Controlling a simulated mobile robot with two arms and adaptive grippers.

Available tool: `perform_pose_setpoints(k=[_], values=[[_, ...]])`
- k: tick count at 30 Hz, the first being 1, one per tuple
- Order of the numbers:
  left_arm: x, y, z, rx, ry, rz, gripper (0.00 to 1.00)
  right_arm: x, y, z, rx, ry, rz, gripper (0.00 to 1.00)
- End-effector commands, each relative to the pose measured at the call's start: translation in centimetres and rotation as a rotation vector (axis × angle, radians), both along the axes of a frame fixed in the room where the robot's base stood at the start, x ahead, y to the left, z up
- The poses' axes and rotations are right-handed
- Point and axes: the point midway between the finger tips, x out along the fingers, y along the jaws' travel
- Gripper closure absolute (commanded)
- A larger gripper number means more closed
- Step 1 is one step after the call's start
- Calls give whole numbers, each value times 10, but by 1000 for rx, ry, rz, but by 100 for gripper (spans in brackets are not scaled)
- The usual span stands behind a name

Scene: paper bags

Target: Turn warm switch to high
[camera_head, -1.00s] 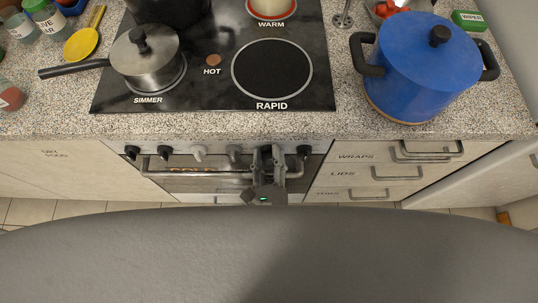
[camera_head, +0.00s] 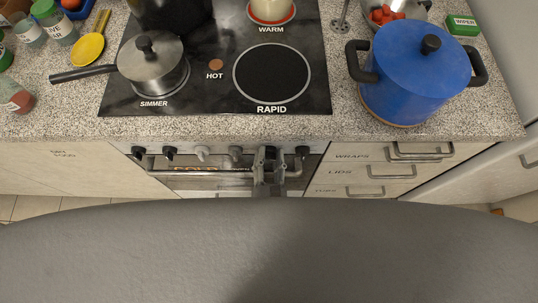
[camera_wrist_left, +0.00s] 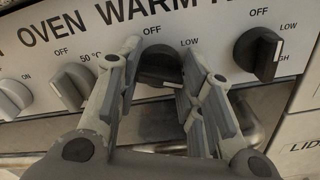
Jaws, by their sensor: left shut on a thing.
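The warm switch is a dark knob (camera_wrist_left: 158,66) under the WARM label, with OFF above it and LOW to its right in the left wrist view. My left gripper (camera_wrist_left: 158,70) has its fingers on either side of this knob and is shut on it. My right gripper is in neither view.
A black knob (camera_wrist_left: 258,54) is to the right and a grey knob (camera_wrist_left: 72,86) to the left. The oven handle (camera_head: 215,175) runs below the knobs. Above are the cooktop (camera_head: 215,90), a steel saucepan (camera_head: 150,70) and a blue pot (camera_head: 420,75).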

Motion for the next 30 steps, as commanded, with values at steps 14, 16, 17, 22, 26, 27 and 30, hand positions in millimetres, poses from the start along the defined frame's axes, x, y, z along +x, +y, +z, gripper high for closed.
perform_pose_setpoints(k=[14, 16, 17, 22, 26, 27, 30], values=[[-1, 0, -2, 135, 4, -2, 89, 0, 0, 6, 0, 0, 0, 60], [-1, 0, -2, 138, 4, -2, 89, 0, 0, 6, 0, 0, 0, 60], [-1, 0, -2, 139, 4, -2, 89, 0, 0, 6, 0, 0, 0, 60], [-1, 0, -2, 139, 4, -2, 89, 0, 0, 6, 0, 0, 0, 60], [-1, 0, -2, 139, 4, -2, 62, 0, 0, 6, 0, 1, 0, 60], [-1, 0, -2, 139, 4, -2, 57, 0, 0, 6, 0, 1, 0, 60], [-1, 0, -2, 138, 3, -2, 44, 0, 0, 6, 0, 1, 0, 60]])
